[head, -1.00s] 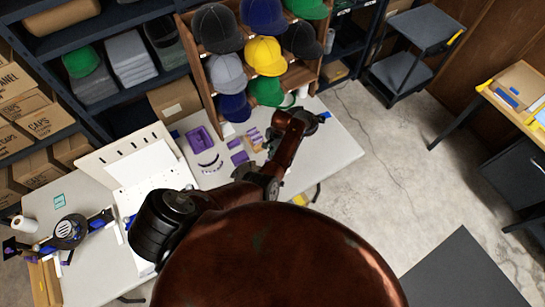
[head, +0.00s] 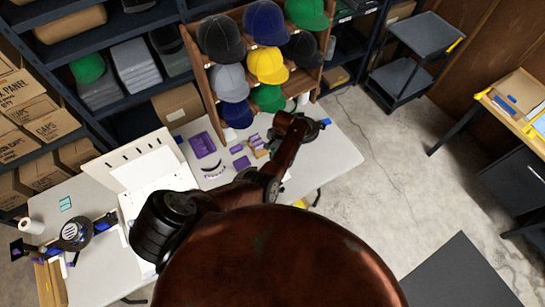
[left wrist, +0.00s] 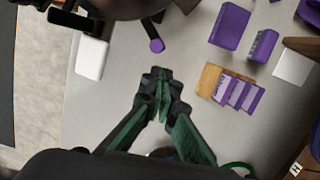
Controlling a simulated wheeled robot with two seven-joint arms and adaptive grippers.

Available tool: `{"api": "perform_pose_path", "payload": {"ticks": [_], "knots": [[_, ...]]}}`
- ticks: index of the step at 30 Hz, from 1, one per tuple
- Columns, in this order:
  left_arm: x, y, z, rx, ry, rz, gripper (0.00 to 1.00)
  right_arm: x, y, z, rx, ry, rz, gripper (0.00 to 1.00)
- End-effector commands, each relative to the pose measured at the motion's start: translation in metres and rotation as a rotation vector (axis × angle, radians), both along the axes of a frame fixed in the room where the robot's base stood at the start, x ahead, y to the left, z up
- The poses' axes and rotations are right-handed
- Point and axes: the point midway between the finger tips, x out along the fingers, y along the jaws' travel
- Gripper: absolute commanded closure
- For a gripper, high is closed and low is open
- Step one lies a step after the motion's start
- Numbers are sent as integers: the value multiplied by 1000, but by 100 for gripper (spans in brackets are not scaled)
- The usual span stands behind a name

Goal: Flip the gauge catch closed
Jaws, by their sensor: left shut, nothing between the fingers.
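My left gripper (left wrist: 162,97) shows in the left wrist view with dark green fingers, shut and empty above the pale tabletop (left wrist: 205,130). A dark piece with a purple round end (left wrist: 157,45) lies just beyond the fingertips, apart from them in the picture. I cannot tell whether it is the gauge catch, and I see no catch for certain. A white block (left wrist: 91,58) sits to its left, beside a black part. In the head view my left arm reaches over the table and hides its fingers. My right gripper is not in view.
Bare floor (head: 365,210) lies right of the table.

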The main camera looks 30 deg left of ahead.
Motion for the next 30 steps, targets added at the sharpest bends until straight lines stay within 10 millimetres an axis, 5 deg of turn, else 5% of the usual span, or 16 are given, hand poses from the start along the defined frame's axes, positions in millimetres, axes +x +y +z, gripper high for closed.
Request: {"api": "perform_pose_path", "payload": {"ticks": [6,12,30], "knots": [[3,-2,37,1,1,-1,100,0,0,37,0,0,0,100],[9,-8,59,0,-1,-7,100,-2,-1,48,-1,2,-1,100],[9,-10,62,0,0,-10,100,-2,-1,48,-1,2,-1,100]]}}
